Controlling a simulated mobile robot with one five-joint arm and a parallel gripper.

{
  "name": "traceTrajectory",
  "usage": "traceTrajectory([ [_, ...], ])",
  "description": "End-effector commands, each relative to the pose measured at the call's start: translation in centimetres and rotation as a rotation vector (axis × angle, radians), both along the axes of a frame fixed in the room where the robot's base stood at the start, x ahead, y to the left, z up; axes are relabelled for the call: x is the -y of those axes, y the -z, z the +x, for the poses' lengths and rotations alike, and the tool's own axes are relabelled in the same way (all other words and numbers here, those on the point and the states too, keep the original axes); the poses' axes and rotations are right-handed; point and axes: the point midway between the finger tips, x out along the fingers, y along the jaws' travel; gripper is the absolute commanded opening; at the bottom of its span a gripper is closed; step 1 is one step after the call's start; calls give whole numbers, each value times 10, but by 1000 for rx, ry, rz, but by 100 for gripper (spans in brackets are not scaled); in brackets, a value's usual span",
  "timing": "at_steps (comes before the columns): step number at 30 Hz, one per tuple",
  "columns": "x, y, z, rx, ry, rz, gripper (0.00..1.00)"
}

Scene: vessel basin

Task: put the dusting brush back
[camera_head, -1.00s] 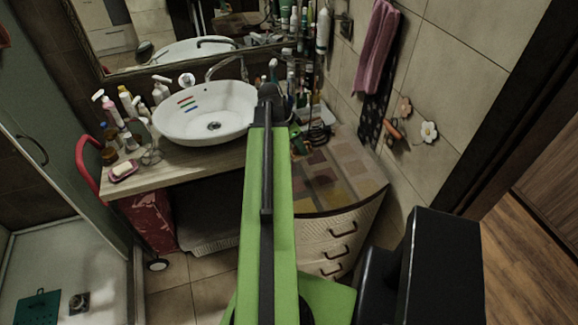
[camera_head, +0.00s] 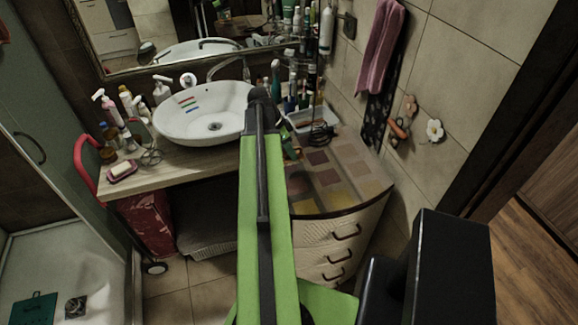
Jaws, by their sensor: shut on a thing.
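My green arm rises from the bottom middle, and its dark far end stands in front of the washbasin's right rim. I cannot make out my gripper's fingers or anything between them; they do not show beyond the arm. I cannot pick out the dusting brush for certain. The curved cabinet top (camera_head: 335,185), with brown and tan checks, lies right of the arm. Behind it, a pale tray (camera_head: 312,120) and several bottles and brushes stand near the wall corner.
The white washbasin (camera_head: 185,128) stands on a wooden counter (camera_head: 160,172) with several bottles and a pink soap dish (camera_head: 122,171) at its left. A pink towel (camera_head: 379,50) and flower-shaped hooks (camera_head: 434,130) are on the right wall. The cabinet top's front is clear.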

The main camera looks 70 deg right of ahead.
Motion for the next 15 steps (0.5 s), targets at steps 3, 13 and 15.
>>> traceTrajectory([
  [3, 0, 0, 1, 0, 1, 0, 0],
  [13, 0, 45, 1, 0, 0, 0, 0],
  [15, 0, 41, 1, 0, -1, 0, 0],
])
